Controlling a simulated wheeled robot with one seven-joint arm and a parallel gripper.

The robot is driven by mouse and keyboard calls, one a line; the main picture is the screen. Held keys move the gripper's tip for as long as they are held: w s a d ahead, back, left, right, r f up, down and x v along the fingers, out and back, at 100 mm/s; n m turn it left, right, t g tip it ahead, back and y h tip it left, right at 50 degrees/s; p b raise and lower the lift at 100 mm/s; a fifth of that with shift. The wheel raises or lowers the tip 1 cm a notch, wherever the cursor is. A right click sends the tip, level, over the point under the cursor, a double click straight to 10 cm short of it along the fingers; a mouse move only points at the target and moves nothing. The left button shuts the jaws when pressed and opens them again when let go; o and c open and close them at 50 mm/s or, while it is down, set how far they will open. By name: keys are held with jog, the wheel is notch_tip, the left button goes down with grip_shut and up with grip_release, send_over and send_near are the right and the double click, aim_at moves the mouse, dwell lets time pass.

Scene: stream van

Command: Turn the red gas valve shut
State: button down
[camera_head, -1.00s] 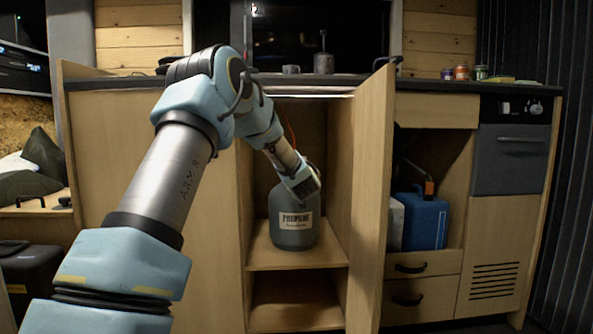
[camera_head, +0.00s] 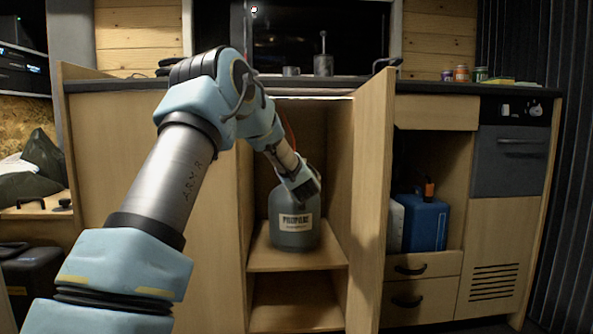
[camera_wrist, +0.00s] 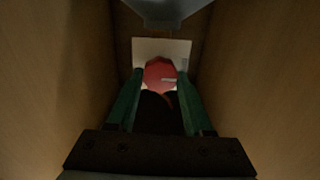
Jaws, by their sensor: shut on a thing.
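The red gas valve (camera_wrist: 160,74) shows in the wrist view as a round red knob between the two green fingers of my gripper (camera_wrist: 160,88). The fingers are shut on it from both sides. A pale mark shows on the knob. The grey propane bottle (camera_head: 294,222) stands upright on a shelf in the open cupboard in the head view. My arm's end covers the top of the bottle there, so the valve and the fingertips are hidden in that view.
The open cupboard door (camera_head: 372,200) stands just right of the bottle, and the cupboard walls are close on both sides. The counter (camera_head: 430,88) runs above. A blue canister (camera_head: 426,224) stands in an open bay further right.

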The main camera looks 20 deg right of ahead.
jog(key=shift+d+f+m+p, duration=0.1)
jog(key=shift+d+m+p, duration=0.05)
jog(key=shift+m+p, duration=4.15)
jog(key=shift+d+f+m+p, duration=0.1)
jog(key=shift+m+p, duration=4.2)
jog(key=shift+m, duration=0.3)
jog(key=shift+c, duration=1.5)
grip_release()
jog(key=shift+s+a, duration=0.1)
jog(key=shift+s, duration=0.05)
jog(key=s+a+p, duration=0.1)
jog(key=s+a, duration=0.1)
jog(key=s, duration=0.8)
jog(key=shift+s+p, duration=0.2)
jog(key=shift+p, duration=0.1)
